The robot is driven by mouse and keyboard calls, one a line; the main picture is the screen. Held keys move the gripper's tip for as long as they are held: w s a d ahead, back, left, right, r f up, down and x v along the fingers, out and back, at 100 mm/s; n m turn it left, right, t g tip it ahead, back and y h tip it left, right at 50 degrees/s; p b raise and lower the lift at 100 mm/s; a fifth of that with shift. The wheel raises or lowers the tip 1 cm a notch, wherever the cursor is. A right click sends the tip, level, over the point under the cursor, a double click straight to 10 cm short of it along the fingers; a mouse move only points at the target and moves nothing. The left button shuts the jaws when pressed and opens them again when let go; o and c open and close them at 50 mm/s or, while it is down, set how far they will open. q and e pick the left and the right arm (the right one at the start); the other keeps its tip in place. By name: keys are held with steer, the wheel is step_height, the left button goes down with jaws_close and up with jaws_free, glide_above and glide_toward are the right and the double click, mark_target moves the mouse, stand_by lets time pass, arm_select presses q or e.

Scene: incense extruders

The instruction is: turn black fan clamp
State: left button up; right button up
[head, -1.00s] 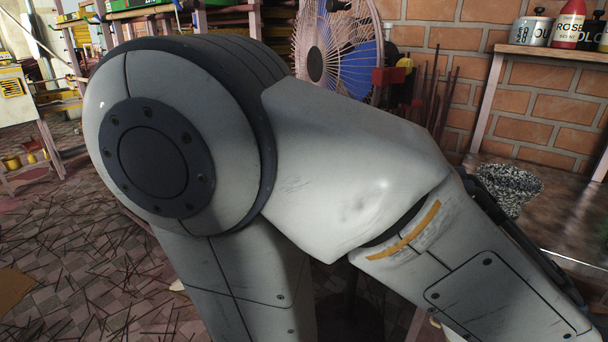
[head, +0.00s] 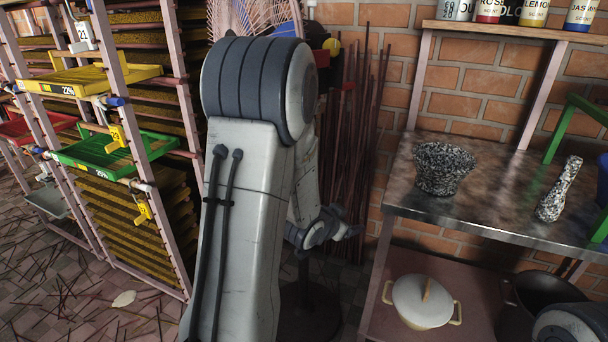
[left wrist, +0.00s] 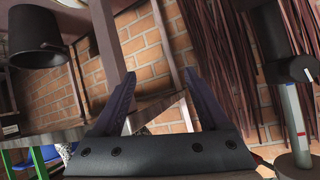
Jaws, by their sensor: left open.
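The fan (head: 255,15) stands at the back, mostly hidden behind my left arm. The collar looks like the black fan clamp; in the head view my arm hides that spot. A red, white and blue strip runs along the pole beside it. My left gripper (head: 346,224) is low behind my arm; it also shows in the left wrist view (left wrist: 160,82), open and empty, with the collar to the right of its fingers, apart from them.
A metal table (head: 400,205) at right holds a speckled mortar (head: 444,168) and pestle (head: 556,190). A cream pot (head: 422,302) is on the shelf below. Thin dark sticks (head: 362,150) lean on the brick wall. A rack with a green tray (head: 115,153) stands left.

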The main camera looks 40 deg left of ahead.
arm_select(q)
steer(key=s+a+r+n+t+y, duration=0.2)
steer(key=s+a+t, duration=0.1)
steer(key=a, duration=0.5)
steer(key=s+a+r+n+t+y, duration=0.1)
steer(key=s+a+t+y, duration=0.15)
steer(key=a, duration=0.65)
steer(key=shift+n+h, duration=0.25)
steer(key=shift+n, duration=0.05)
steer(key=x, duration=1)
steer(key=shift+d+r, duration=0.15)
steer(key=shift+r, duration=0.1)
